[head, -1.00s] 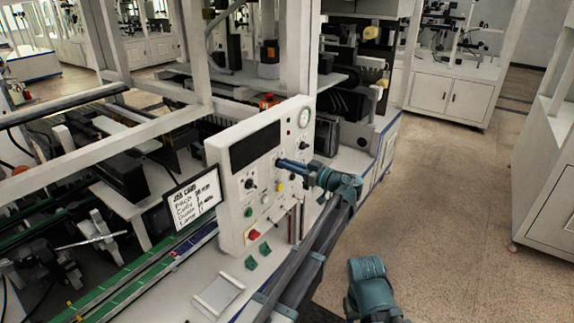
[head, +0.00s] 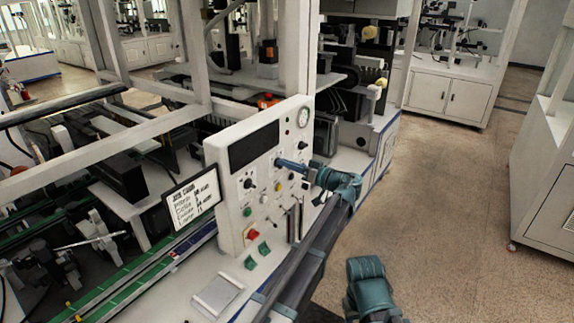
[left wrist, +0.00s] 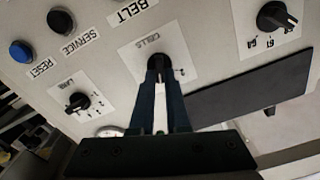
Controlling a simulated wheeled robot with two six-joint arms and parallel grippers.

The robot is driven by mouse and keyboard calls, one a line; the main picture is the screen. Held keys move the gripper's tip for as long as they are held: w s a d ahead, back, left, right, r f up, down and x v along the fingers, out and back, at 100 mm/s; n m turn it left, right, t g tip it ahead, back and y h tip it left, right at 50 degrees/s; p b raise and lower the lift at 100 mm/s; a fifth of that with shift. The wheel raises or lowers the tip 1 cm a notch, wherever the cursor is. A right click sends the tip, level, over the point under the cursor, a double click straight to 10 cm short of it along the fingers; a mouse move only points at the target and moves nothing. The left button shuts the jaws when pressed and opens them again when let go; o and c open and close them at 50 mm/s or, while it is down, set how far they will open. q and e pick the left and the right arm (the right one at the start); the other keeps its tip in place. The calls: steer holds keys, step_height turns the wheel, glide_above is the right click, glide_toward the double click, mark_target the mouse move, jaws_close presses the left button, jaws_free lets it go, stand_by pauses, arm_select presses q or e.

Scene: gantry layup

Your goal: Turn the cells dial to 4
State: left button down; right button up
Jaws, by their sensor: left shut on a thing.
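The cells dial (left wrist: 166,60) is a black knob on a white plate lettered CELLS, in the middle of the left wrist view. My left gripper (left wrist: 163,72) is shut on this dial, with a finger on each side of it. The fingers hide most of the knob and its scale, so I cannot tell which number it points to. In the head view my left gripper (head: 280,162) reaches the front of the pale control panel (head: 234,205) from the right. My right gripper is not in view; only a teal part of my right arm shows at the bottom.
The lanes dial (left wrist: 77,101) and another dial (left wrist: 272,17) flank the cells dial. Blue RESET (left wrist: 20,51) and black SERVICE (left wrist: 60,19) buttons are close by. A job card (head: 191,198) stands left of the panel. The floor at right is clear.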

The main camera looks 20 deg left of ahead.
arm_select(q)
steer(key=m, duration=0.4)
steer(key=shift+w+d+f+m, duration=0.1)
steer(key=shift+w+m, duration=0.05)
steer(key=shift+m, duration=0.25)
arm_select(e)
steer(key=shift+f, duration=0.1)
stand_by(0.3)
arm_select(q)
steer(key=c, duration=0.9)
jaws_free()
